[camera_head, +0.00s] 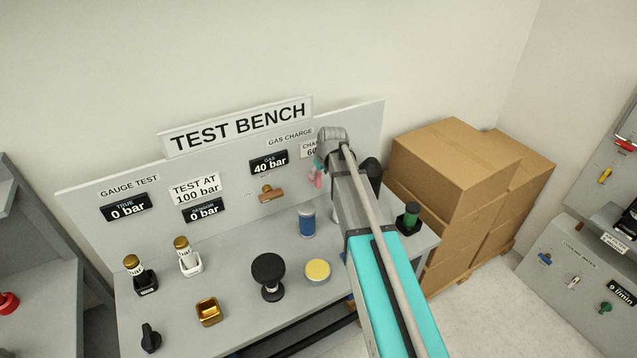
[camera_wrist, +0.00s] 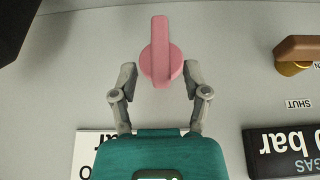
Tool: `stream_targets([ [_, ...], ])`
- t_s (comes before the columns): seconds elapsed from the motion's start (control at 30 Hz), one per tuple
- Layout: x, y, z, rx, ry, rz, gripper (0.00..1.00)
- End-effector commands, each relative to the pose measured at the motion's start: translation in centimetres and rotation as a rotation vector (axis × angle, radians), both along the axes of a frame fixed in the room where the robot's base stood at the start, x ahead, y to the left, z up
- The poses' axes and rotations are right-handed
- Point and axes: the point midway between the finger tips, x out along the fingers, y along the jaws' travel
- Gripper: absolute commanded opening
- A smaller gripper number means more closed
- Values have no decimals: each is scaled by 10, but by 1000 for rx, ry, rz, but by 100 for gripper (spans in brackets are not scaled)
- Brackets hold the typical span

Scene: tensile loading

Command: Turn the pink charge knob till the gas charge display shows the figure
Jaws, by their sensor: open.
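The pink charge knob (camera_wrist: 160,50), a round disc with a raised bar, is on the grey panel in the wrist view. Its bar stands about upright there. In the head view the knob (camera_head: 316,180) shows only in part beside my arm. My gripper (camera_wrist: 160,75) is open, with its two fingers on either side of the knob's lower part and small gaps visible; I cannot tell whether they touch it. The gas display (camera_head: 268,162) reads 40 bar. The white charge sign (camera_head: 309,149) shows "60", the rest hidden by my arm.
A brown-handled valve (camera_head: 271,193) sits left of the knob, and it also shows in the wrist view (camera_wrist: 298,50). A blue cylinder (camera_head: 307,222), a black knob (camera_head: 268,270) and a yellow-topped pot (camera_head: 317,270) stand on the bench. Cardboard boxes (camera_head: 460,175) are stacked at right.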

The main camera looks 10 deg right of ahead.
Motion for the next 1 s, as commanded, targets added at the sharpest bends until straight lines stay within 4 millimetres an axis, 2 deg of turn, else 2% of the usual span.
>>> stream_targets([
  [0.03,2,1,-8,0,0,0,60],
  [0.33,9,4,-25,0,0,1,60],
  [0.87,11,5,-28,0,0,2,60],
  [1.0,11,5,-28,0,0,2,34],
])
